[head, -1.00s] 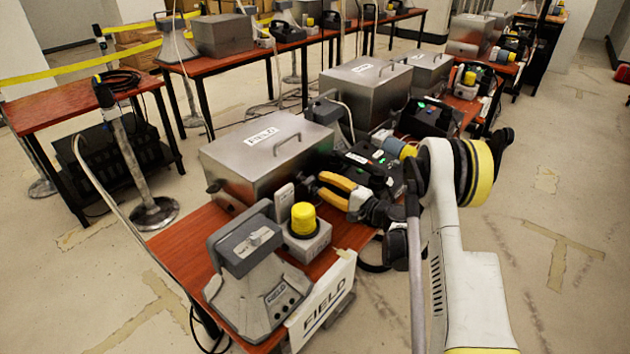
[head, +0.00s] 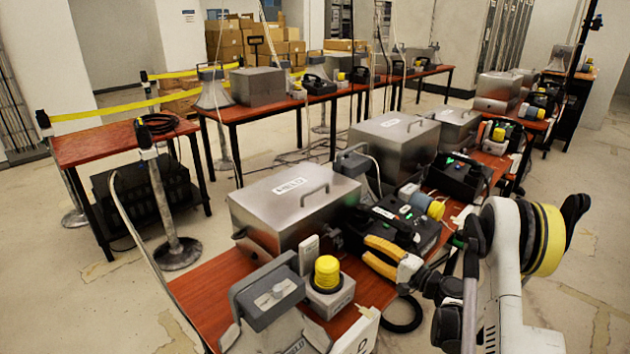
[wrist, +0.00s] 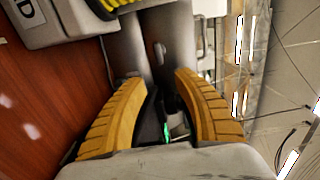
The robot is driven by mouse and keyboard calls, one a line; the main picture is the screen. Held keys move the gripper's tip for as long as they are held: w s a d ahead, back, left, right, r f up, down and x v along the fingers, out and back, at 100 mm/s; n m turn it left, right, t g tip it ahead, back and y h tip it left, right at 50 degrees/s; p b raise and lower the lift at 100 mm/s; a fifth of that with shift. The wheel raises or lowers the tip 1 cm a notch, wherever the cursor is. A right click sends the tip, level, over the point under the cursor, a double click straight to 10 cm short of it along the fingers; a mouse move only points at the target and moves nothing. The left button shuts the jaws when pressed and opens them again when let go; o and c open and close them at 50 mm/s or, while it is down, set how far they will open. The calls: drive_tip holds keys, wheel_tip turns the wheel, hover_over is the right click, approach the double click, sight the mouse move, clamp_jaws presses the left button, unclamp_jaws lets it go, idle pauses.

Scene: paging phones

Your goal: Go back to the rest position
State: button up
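My gripper (head: 366,250) is at the right of the near table in the head view, its two yellow-orange fingers pointing left. In the wrist view the fingers (wrist: 161,78) stand apart with nothing held between them. The gripper is just right of a grey box with a yellow beacon (head: 327,273) and a small whitish upright handset (head: 308,250), apart from both. A grey desk paging unit (head: 268,300) stands at the near table's front edge, partly cut off by the frame.
A steel case (head: 292,197) stands behind the beacon. A black case with a blue-yellow part (head: 425,205) lies close behind my gripper. A pole with a round base (head: 177,252) stands left of the near table (head: 215,285). Bare floor is open at right.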

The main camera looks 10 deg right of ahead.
drive_tip(key=s+a+r+n+g+h, duration=0.2)
drive_tip(key=s+a+r+n+g, duration=0.1)
drive_tip(key=s+a+r, duration=0.3)
drive_tip(key=s+a+r+n+g+h, duration=0.25)
drive_tip(key=s+a+r, duration=0.2)
drive_tip(key=r, duration=0.35)
drive_tip(key=s+d+r+n+g+h, duration=0.1)
drive_tip(key=s+n+h, duration=0.4)
drive_tip(key=s, duration=1.8)
drive_tip(key=shift+d+r+g+h, duration=0.2)
drive_tip(key=shift+d+g+h, duration=0.15)
drive_tip(key=shift+d+h, duration=0.15)
drive_tip(key=shift+n, duration=0.25)
